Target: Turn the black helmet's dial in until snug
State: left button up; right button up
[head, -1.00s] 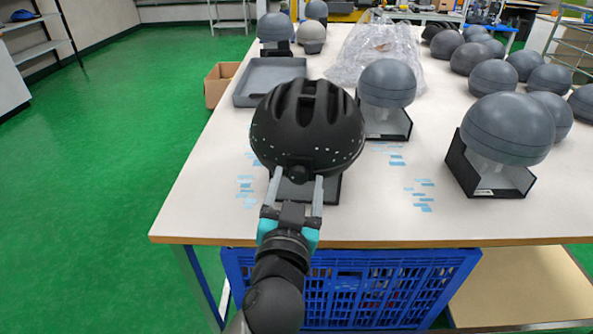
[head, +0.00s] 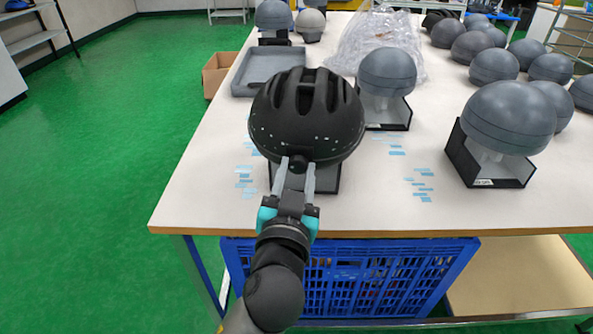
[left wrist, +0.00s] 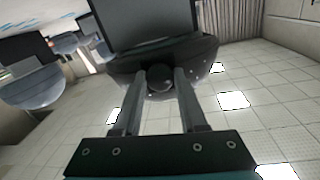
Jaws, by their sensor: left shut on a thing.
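The black helmet (head: 305,118) sits upright on a dark stand (head: 326,181) near the table's front edge. Its round black dial (head: 298,163) is at the helmet's lower rim, facing me. My left gripper (head: 297,166) reaches in from the front with its fingers on both sides of the dial, shut on it. In the left wrist view the dial (left wrist: 160,79) sits between the tips of the left gripper (left wrist: 160,77), below the helmet rim (left wrist: 205,72). The inside of the helmet is hidden. My right gripper is not in view.
Grey head forms on black stands (head: 508,118) (head: 387,72) stand to the right. A grey tray (head: 243,88) and clear plastic wrap (head: 352,48) lie behind. Blue tape strips (head: 244,182) mark the table. A blue crate (head: 400,283) is under the front edge.

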pick_arm(q)
grip_shut()
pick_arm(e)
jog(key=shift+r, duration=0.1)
pick_arm(q)
jog(key=shift+m+p, duration=0.5)
jog(key=m+p, duration=0.2)
jog(key=m, duration=0.2)
jog(key=shift+r+m+y+p, duration=0.1)
jog(key=shift+m+y+p, duration=0.2)
jog(key=shift+m, duration=0.1)
jog(key=m+p, duration=0.1)
jog(key=m, duration=0.1)
jog(key=shift+m, duration=0.3)
jog(key=m, duration=0.2)
jog(key=shift+m+p, duration=0.3)
jog(key=shift+m, duration=0.1)
jog(key=shift+m+t, duration=0.3)
jog(key=shift+m, duration=0.3)
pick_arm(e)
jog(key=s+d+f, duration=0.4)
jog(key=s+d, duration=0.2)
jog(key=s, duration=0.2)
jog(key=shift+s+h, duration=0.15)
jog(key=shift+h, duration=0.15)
pick_arm(q)
jog(key=shift+m, duration=0.3)
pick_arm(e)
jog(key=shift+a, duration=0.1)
